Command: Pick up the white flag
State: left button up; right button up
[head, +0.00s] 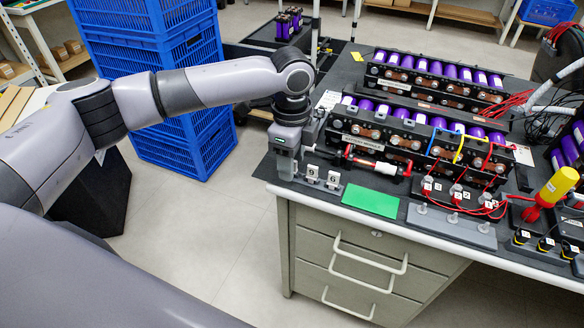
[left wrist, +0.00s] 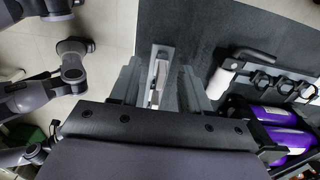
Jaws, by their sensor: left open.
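I cannot tell whether that piece is a flag or part of the holder. No grip on it shows. My right gripper is not in view.
A green mat (head: 370,200) lies right of the holder. A red-and-white tool (head: 372,164) lies behind, before purple battery packs (head: 415,122) with copper busbars. Blue crates (head: 165,80) stand on the floor at left.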

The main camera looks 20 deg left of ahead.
pick_arm(q)
jog(key=shift+f, duration=0.25)
jog(key=c, duration=0.8)
grip_shut()
jog(key=shift+r, duration=0.15)
notch_tip(320, 180, up, 20)
jog(key=p, duration=0.3)
